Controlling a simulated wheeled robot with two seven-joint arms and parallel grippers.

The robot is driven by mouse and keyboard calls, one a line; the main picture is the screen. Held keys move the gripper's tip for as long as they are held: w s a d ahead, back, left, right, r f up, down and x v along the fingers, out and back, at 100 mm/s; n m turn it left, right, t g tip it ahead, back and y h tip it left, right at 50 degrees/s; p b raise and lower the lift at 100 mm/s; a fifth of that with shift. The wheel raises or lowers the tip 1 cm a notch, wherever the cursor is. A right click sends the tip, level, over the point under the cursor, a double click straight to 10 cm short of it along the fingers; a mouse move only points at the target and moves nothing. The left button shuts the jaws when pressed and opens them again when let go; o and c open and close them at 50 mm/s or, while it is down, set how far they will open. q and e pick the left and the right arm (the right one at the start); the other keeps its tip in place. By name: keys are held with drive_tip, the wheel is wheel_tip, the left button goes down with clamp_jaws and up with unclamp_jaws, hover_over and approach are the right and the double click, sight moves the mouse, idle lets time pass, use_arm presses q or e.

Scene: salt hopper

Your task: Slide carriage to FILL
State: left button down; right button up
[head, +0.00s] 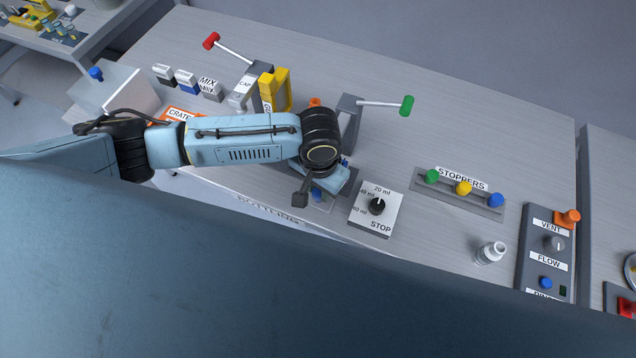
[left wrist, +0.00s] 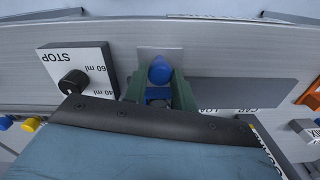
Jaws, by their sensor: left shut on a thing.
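My left gripper (head: 318,193) is low over the front of the bench, left of the STOP dial box. It is shut on the carriage, of which only a blue knob (head: 317,196) shows in the head view. In the left wrist view, the round blue knob (left wrist: 160,72) stands just beyond the fingertips (left wrist: 157,93), in front of a light plate. A dark track strip (left wrist: 240,92) runs to the right there, with CAP and LOAD lettering partly cut off by my wrist. I cannot see a FILL label. My arm hides most of the carriage and track.
The dial box (head: 376,209) stands close beside the gripper. A green-ended lever (head: 406,105) and a red-ended lever (head: 212,41) rise behind my arm. A stopper rack (head: 458,193), a white bottle (head: 490,253) and a VENT/FLOW panel (head: 548,250) stand to the right.

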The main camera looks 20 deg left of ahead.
use_arm(q)
drive_tip(key=c, duration=1.1)
unclamp_jaws()
drive_tip(key=shift+d, duration=0.3)
drive_tip(key=shift+c, duration=0.2)
drive_tip(key=shift+a+r, duration=0.1)
wheel_tip(320, 180, up, 13)
drive_tip(key=shift+p, duration=0.45)
drive_tip(key=shift+r, duration=0.1)
